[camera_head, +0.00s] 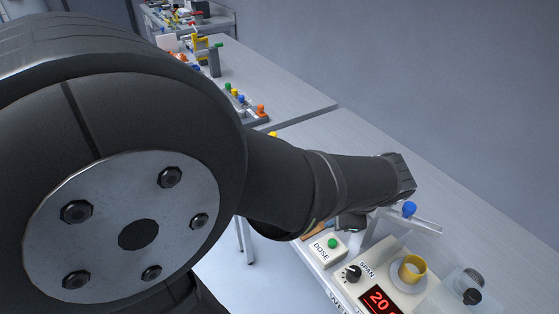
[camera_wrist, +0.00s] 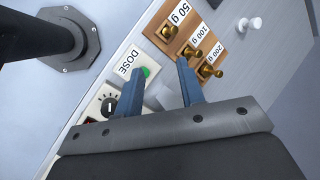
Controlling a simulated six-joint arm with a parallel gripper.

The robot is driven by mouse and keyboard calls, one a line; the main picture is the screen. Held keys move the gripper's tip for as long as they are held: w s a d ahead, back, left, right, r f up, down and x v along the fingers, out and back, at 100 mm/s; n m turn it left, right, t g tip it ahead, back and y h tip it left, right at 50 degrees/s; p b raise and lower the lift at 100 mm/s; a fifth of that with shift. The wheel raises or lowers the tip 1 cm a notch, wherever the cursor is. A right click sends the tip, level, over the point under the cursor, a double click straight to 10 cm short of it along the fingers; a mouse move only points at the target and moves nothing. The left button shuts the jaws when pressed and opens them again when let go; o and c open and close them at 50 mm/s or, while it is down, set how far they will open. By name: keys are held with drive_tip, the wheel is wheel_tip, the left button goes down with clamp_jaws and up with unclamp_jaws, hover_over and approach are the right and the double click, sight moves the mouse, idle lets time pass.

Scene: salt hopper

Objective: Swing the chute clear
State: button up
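The chute (camera_head: 425,222) looks like a pale, narrow channel with a blue knob (camera_head: 409,209) on it, at the right in the head view. It reaches toward the scale with the yellow cup (camera_head: 412,270). My gripper (camera_wrist: 160,76) is open in the wrist view, its two blue fingers apart over the panel edge beside the green DOSE button (camera_wrist: 146,71). A pale shape shows between the fingers, but I cannot tell what it is. In the head view my arm hides most of the gripper, left of the blue knob. I cannot make out the knob in the wrist view.
A SPAN dial (camera_head: 353,273) and red display (camera_head: 379,299) sit by the cup. A wooden block (camera_wrist: 180,40) holds brass weights near the fingers. A white peg (camera_wrist: 250,24) stands beyond. Another bench (camera_head: 285,95) carries coloured parts. A clear-looking unit stands right of the cup.

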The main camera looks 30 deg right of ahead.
sight(404, 214)
idle(0.3)
drive_tip(key=shift+c, duration=0.9)
drive_tip(key=shift+s, duration=0.2)
drive_tip(key=c, duration=0.4)
drive_tip(key=s+m+h, duration=0.1)
drive_tip(key=s+m, duration=0.1)
drive_tip(key=m, duration=0.1)
drive_tip(key=s+d+r+m+h, duration=0.1)
drive_tip(key=s+m, duration=0.2)
drive_tip(key=s+d+r+m+h, duration=0.1)
drive_tip(key=s+m, duration=0.1)
drive_tip(key=m, duration=0.2)
drive_tip(key=shift+s+d+r+t, duration=0.15)
drive_tip(key=shift+d+t, duration=0.1)
drive_tip(key=shift+t, duration=0.05)
clamp_jaws()
drive_tip(key=s+r+m+g+h, duration=0.25)
drive_tip(key=s+m+h, duration=0.25)
drive_tip(key=s+m, duration=0.65)
drive_tip(key=w+d+f+m, duration=0.2)
drive_tip(key=w+d+f, duration=0.4)
drive_tip(key=d, duration=0.4)
drive_tip(key=shift+w+f+t, duration=0.3)
drive_tip(key=shift+f+t, duration=0.15)
